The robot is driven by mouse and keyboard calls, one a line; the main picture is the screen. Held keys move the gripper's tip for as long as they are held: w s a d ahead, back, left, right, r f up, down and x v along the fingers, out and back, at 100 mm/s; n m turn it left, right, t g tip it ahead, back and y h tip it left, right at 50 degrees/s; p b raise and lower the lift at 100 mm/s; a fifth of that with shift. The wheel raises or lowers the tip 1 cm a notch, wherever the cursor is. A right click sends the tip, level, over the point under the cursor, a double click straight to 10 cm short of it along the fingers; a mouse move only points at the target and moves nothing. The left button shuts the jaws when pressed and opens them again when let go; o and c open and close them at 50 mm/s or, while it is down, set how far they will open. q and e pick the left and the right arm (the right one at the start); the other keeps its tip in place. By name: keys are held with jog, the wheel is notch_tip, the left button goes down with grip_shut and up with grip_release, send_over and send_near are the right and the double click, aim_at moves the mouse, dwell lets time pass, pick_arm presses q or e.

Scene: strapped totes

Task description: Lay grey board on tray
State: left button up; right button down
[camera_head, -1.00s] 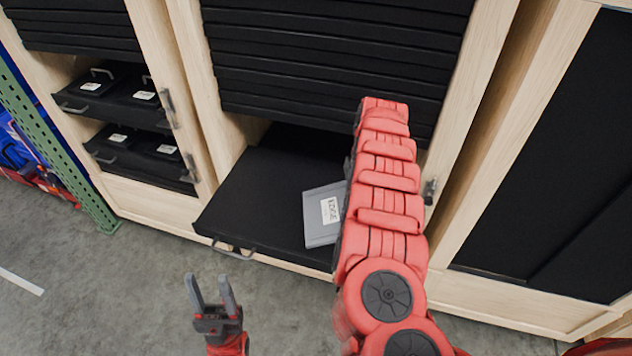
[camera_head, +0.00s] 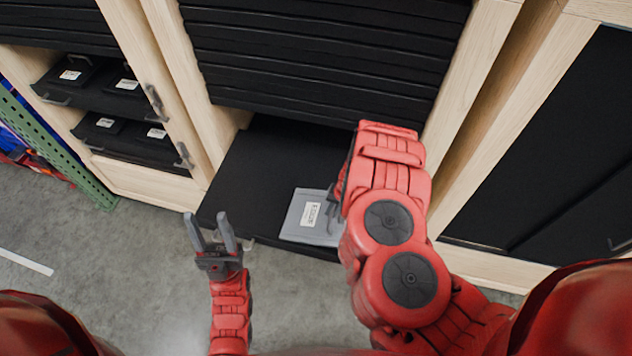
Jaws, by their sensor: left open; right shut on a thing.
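The grey board (camera_head: 297,222) with a white label is at the front right part of the black pulled-out tray (camera_head: 262,168). I cannot tell whether it rests on the tray or is held just above it. My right gripper (camera_head: 335,207) is shut on the board's right side, and my red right arm hides part of both. My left gripper (camera_head: 211,232) is open and empty, fingers pointing up, in front of the tray's front left corner.
A wooden cabinet with black slatted panels (camera_head: 320,60) stands behind the tray. Smaller black drawers (camera_head: 125,140) with labelled boxes are on the left. A closed black panel (camera_head: 560,140) is on the right. The tray's left and back parts are clear.

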aim_at(320, 194)
jog(key=w+b, duration=0.1)
jog(key=w+f+b, duration=0.1)
jog(key=w+a+b, duration=0.1)
jog(key=w+b, duration=0.1)
jog(key=shift+a+f, duration=0.1)
jog(key=shift+f, duration=0.1)
jog(key=w+b, duration=0.2)
jog(key=b, duration=0.1)
jog(key=w+a+b, duration=0.1)
jog(key=w+b, duration=0.1)
jog(key=b, duration=0.2)
jog(key=shift+w+f, duration=0.1)
jog(key=shift+w, duration=0.15)
jog(key=shift+w+a+r, duration=0.15)
jog(key=shift+w+r, duration=0.05)
jog(key=shift+w, duration=0.4)
jog(key=w+b, duration=0.2)
jog(key=shift+w+a+f, duration=0.15)
jog(key=shift+w+a, duration=0.15)
jog(key=shift+w, duration=0.05)
jog(key=shift+w+a+b, duration=0.2)
jog(key=shift+w+b, duration=0.2)
notch_tip(320, 194, down, 3)
jog(key=shift+s+f+b, duration=0.1)
jog(key=shift+f+b, duration=0.1)
jog(key=shift+b, duration=0.6)
jog(key=shift+r, duration=0.1)
jog(key=c, duration=0.9)
grip_release()
